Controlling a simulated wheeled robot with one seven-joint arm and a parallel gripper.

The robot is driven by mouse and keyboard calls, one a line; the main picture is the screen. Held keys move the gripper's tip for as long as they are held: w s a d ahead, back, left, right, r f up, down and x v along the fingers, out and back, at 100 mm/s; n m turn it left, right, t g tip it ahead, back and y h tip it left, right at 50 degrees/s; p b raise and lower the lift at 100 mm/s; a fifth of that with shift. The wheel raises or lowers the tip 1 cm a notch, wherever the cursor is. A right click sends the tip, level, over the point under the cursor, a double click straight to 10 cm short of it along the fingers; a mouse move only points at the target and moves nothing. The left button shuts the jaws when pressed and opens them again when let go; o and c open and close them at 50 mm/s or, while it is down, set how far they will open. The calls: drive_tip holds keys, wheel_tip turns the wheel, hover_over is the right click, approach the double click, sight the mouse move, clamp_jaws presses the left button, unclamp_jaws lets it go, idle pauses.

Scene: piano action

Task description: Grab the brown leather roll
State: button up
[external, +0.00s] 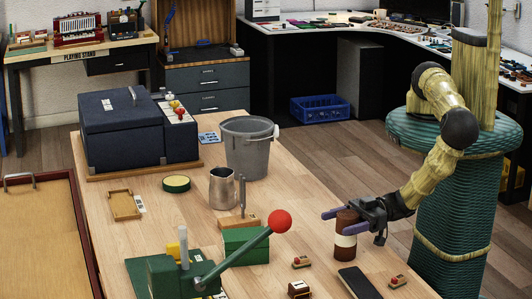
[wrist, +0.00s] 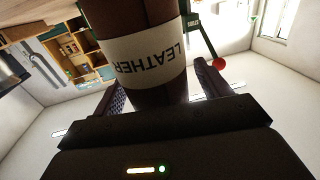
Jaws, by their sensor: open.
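The brown leather roll (external: 346,238) stands upright on the wooden table near its right edge, with a pale label around it. In the wrist view the roll (wrist: 140,18) fills the upper middle, and its label reads "LEATHER" upside down. My gripper (external: 334,222) is open, with its purple fingers around the roll, one on each side. In the wrist view my gripper (wrist: 158,85) has a finger left and right of the roll, with a gap visible at the right finger.
A green press (external: 172,277) with a red-knobbed lever stands left of the roll. A black flat block (external: 359,283) and small wooden pieces (external: 302,262) lie nearby. A grey bucket (external: 247,150) and a metal jug (external: 222,188) stand farther back.

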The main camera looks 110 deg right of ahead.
drive_tip(key=c, duration=1.1)
drive_tip(key=shift+r, duration=0.15)
wheel_tip(320, 180, up, 10)
drive_tip(key=shift+f+b, duration=0.1)
drive_tip(key=shift+b, duration=0.75)
